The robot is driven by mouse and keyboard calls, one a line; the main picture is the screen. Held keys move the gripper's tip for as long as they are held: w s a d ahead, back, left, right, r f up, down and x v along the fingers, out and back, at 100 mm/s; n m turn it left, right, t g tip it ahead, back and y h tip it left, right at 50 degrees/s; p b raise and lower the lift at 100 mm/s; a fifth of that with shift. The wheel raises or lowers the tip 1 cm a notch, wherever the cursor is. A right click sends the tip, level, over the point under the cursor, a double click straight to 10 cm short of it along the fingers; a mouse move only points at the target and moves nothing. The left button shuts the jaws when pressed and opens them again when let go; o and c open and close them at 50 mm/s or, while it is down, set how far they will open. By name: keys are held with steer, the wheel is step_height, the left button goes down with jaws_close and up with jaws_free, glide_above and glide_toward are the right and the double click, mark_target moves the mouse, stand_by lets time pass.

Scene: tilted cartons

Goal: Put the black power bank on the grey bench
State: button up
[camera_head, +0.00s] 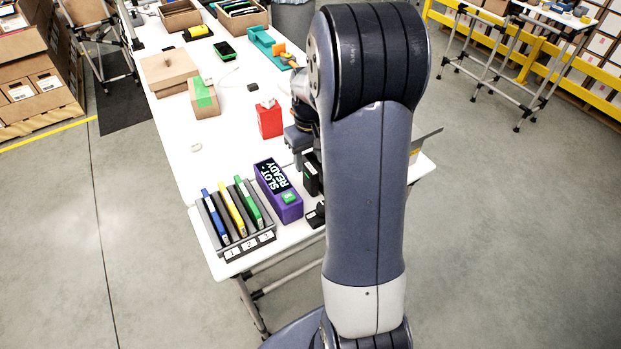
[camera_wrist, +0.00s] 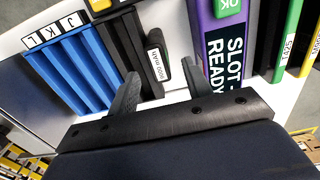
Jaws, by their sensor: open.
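A black block with a white mAh label, which looks like the power bank (camera_wrist: 152,42), stands in the upper middle of the wrist view, beside a dark slotted holder. My gripper (camera_wrist: 160,68) is open, one finger on each side of the block's near end. I cannot tell whether the fingers touch it. In the head view, black items (camera_head: 311,178) show right of the purple box, partly behind my arm. My gripper is mostly hidden there. I cannot pick out a grey bench in either view.
The purple SLOT READY box (camera_head: 277,190) stands close to my right finger in the wrist view. A blue J K L rack (camera_wrist: 66,72) is on the left there. A grey rack (camera_head: 214,222) of coloured slabs and a red box (camera_head: 269,120) share the white table (camera_head: 205,150).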

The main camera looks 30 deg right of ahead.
mark_target(311, 168)
steer(key=shift+d+f+p, duration=0.1)
steer(key=shift+f+p, duration=0.55)
steer(key=shift+f, duration=2.55)
steer(key=shift+c, duration=0.6)
jaws_close()
